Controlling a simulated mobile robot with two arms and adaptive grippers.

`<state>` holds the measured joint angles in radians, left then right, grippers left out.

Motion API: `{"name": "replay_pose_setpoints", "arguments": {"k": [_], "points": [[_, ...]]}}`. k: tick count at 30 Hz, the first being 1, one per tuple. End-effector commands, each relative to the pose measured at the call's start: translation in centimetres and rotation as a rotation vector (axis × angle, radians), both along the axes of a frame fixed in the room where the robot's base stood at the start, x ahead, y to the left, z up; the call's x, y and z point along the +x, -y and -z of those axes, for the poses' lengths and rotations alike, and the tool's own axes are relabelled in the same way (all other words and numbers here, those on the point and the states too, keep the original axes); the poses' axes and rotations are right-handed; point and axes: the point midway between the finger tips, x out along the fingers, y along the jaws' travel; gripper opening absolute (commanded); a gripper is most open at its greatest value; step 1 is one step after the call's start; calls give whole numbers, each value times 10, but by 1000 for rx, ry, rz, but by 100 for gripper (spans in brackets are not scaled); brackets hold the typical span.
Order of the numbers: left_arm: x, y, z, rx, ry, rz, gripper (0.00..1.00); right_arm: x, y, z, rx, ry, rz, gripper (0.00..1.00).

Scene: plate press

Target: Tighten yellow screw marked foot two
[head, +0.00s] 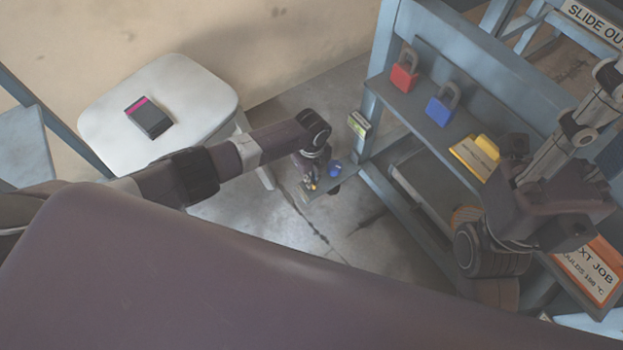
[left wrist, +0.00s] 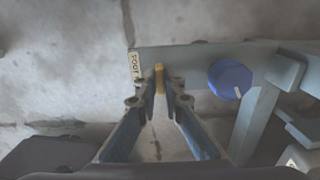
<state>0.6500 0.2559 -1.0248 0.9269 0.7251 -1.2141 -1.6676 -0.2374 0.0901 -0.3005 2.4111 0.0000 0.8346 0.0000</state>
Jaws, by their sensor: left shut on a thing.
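The yellow screw (left wrist: 159,80) stands at the edge of the grey-blue foot plate (left wrist: 190,55), near a small label reading FOOT (left wrist: 135,68); its number is not readable. My left gripper (left wrist: 160,88) is shut on the yellow screw, with one finger on each side of it. In the head view my left gripper (head: 310,182) is low beside the press frame, and the screw is only a small yellow spot there. My right gripper (head: 590,120) is at the right, in front of the frame; its fingertips are unclear.
A blue knob (head: 334,169) sits on the plate right of the screw. The press frame holds a red padlock (head: 404,72), a blue padlock (head: 442,105) and a yellow tag (head: 476,155). A white stool (head: 200,85) carries a dark device (head: 149,117).

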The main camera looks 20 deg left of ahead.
Motion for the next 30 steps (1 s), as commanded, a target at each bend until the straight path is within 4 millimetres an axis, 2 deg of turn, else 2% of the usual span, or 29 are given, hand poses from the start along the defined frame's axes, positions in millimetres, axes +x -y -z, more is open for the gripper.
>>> {"name": "replay_pose_setpoints", "arguments": {"k": [11,12,17,26,30], "points": [[-1,2,0,-2,-3,10,0,0,0,0,-1,1,1,25],[-1,2,0,-2,-3,10,9,0,0,-1,-1,1,1,25],[-1,1,0,-1,-2,9,25,0,0,-1,0,2,1,25],[0,0,-1,-1,-1,7,25,1,1,-1,2,5,2,25],[1,1,-10,-2,1,7,25,0,1,-1,2,4,2,25]]}}
